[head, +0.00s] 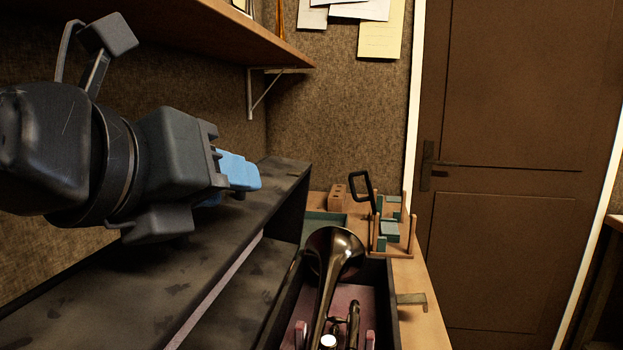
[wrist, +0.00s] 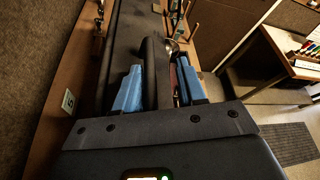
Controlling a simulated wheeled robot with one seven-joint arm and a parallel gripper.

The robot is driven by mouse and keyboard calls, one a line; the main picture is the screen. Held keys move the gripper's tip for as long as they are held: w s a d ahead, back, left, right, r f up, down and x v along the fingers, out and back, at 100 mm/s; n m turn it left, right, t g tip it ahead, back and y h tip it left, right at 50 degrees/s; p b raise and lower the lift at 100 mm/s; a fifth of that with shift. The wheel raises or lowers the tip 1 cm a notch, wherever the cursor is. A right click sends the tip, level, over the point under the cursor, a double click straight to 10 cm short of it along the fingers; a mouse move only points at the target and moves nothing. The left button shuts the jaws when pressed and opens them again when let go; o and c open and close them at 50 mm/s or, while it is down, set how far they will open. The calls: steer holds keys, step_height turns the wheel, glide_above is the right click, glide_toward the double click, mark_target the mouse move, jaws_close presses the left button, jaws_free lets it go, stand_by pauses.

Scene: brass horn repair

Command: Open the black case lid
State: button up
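The black case (head: 382,285) stands on the bench with a brass horn (head: 335,250) on its pink lining. Its lid (head: 215,245) stands raised along the left side, so the inside shows; its exact angle is hard to tell. My gripper (head: 240,172) is at the lid's far upper part, its blue fingers partly hidden by its own body. In the wrist view my gripper (wrist: 158,72) has its fingers well apart, with a dark bar or edge between them; contact cannot be made out. The lid (wrist: 125,40) and a bit of the horn (wrist: 171,48) also show there.
A wooden shelf (head: 190,35) overhangs at the upper left, near my arm. A small wooden rack with green pads (head: 390,228) and a drilled wood block (head: 337,197) stand beyond the case. A brown door (head: 510,170) is at right.

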mark_target(164, 262)
steer(key=b+v, duration=0.1)
steer(key=v, duration=0.6)
steer(key=shift+s+a+r, duration=0.1)
steer(key=shift+s+a, duration=0.05)
steer(key=shift+s, duration=0.2)
steer(key=shift+b+v, duration=0.3)
steer(key=shift+v, duration=4.2)
steer(key=shift+a, duration=0.15)
steer(key=shift+b, duration=0.55)
steer(key=shift+s, duration=0.1)
